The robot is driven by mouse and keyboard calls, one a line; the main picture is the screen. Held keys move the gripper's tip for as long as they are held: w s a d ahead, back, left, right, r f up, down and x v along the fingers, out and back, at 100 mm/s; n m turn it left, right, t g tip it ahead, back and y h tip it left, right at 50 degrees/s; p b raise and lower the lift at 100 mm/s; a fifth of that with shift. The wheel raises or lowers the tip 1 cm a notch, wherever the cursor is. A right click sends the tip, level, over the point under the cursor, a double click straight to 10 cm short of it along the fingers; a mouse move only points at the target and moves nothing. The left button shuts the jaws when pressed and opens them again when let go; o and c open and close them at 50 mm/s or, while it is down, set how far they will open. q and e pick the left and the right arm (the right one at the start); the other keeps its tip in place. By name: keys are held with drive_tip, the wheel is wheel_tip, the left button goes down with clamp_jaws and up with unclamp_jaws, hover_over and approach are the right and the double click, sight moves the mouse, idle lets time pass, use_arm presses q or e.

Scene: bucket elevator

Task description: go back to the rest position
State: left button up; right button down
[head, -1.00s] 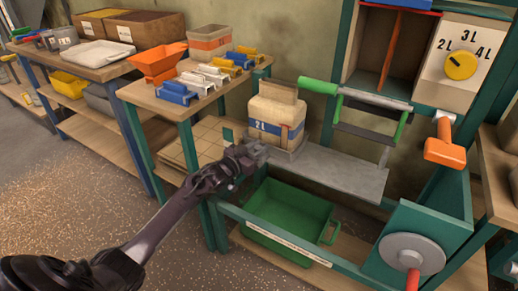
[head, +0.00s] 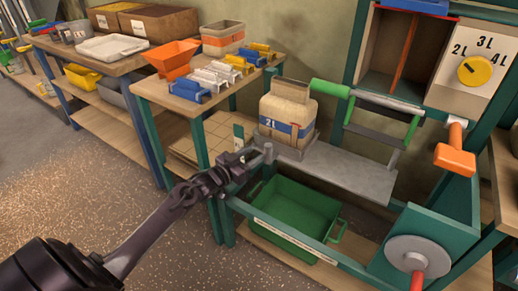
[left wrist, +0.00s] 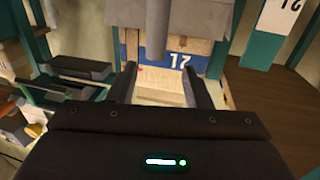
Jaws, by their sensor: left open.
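My left gripper (head: 246,158) is open and empty. It is in front of a short grey upright peg (head: 268,153) at the front left corner of the grey bag plate, with a small gap between them. In the left wrist view the open fingers (left wrist: 163,78) show at the middle, and the grey peg (left wrist: 157,30) hangs above the space between them. A cream bag (head: 287,112) with a blue 2L band stands upright on the plate. Its band (left wrist: 188,60) shows upside down in the left wrist view. My right gripper is not in view.
A green bin (head: 293,213) sits below the grey plate (head: 345,168). A dial panel (head: 478,65) and an orange-handled lever (head: 455,160) are at right. Open floor lies at left.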

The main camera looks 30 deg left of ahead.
use_arm(q)
drive_tip(key=shift+s+a, duration=0.1)
drive_tip(key=shift+s, duration=0.25)
